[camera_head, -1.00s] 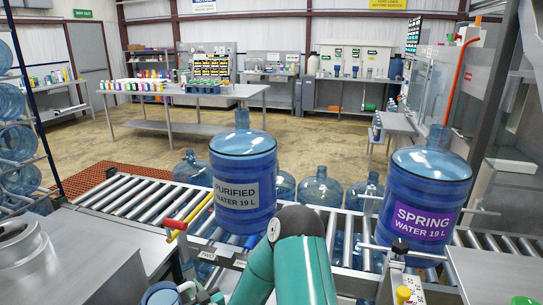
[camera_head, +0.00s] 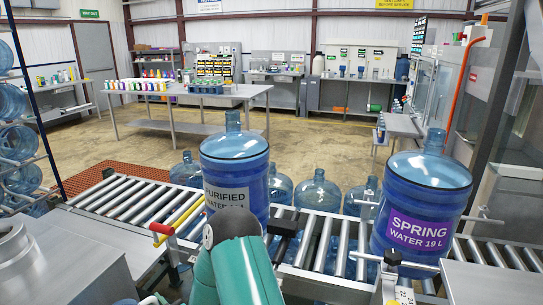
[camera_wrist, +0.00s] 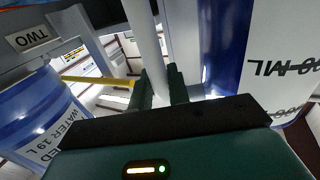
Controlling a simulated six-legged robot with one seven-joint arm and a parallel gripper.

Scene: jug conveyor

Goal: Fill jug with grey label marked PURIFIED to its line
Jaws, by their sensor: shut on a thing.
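The large blue jug with a grey label marked PURIFIED (camera_head: 236,160) stands upright at the roller conveyor, its lower part hidden by my arm. Its water line cannot be made out. A similar blue jug with a purple SPRING label (camera_head: 418,215) stands to its right. In the wrist view my gripper (camera_wrist: 160,88) is shut on a pale bar (camera_wrist: 146,45), whose ends are out of view. My gripper is hidden behind my arm in the head view. A blue jug marked WATER 19 L (camera_wrist: 38,118) shows at the left of the wrist view.
A yellow bar with a red end (camera_head: 160,229) juts out left of the PURIFIED jug. Several smaller jugs (camera_head: 319,190) stand behind the conveyor (camera_head: 130,200).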

